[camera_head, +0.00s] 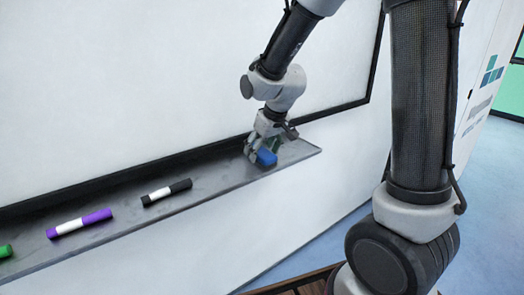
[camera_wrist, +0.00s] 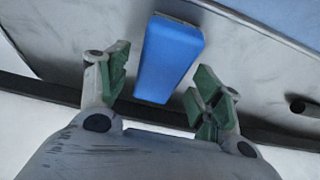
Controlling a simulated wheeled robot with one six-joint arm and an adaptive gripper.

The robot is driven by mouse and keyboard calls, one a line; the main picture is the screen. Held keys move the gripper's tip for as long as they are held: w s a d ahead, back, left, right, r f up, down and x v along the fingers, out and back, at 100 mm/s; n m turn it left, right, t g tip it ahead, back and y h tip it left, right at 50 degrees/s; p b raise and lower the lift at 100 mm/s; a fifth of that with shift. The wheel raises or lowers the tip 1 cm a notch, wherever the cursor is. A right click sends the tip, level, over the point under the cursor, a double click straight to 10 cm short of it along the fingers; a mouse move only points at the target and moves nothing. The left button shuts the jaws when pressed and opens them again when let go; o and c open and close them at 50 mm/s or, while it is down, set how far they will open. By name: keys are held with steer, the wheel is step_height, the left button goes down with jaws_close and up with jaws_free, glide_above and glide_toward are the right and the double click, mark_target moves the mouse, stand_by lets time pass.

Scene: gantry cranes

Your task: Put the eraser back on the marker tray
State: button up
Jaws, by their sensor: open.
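The blue eraser (camera_head: 267,158) lies on the right end of the grey marker tray (camera_head: 120,200) in the head view. My gripper (camera_head: 262,152) is right at it, partly hiding it. In the wrist view the blue eraser (camera_wrist: 169,56) rests on the tray surface (camera_wrist: 70,40), between and a little beyond the two green-padded fingertips of my gripper (camera_wrist: 160,92). The fingers are spread, with a visible gap on each side of the eraser.
On the tray lie a black marker (camera_head: 167,193), a purple marker (camera_head: 80,223) and a green marker (camera_head: 5,251) to the left. The whiteboard (camera_head: 150,80) rises behind the tray. The tray's right end is close to my gripper. Blue floor (camera_head: 490,170) lies to the right.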

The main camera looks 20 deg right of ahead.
steer(key=v, duration=1.1)
steer(key=s+d+r+m, duration=0.1)
steer(key=s+d, duration=0.3)
steer(key=s, duration=0.3)
steer(key=s+d+r+m+h, duration=0.1)
steer(key=s+d, duration=0.3)
steer(key=s, duration=0.3)
steer(key=s+d+r+m, duration=0.1)
steer(key=s+d, duration=0.3)
steer(key=s, duration=0.3)
steer(key=shift+s+m, duration=0.3)
steer(key=shift+s, duration=0.05)
steer(key=shift+d+r, duration=0.1)
steer(key=shift+d, duration=0.05)
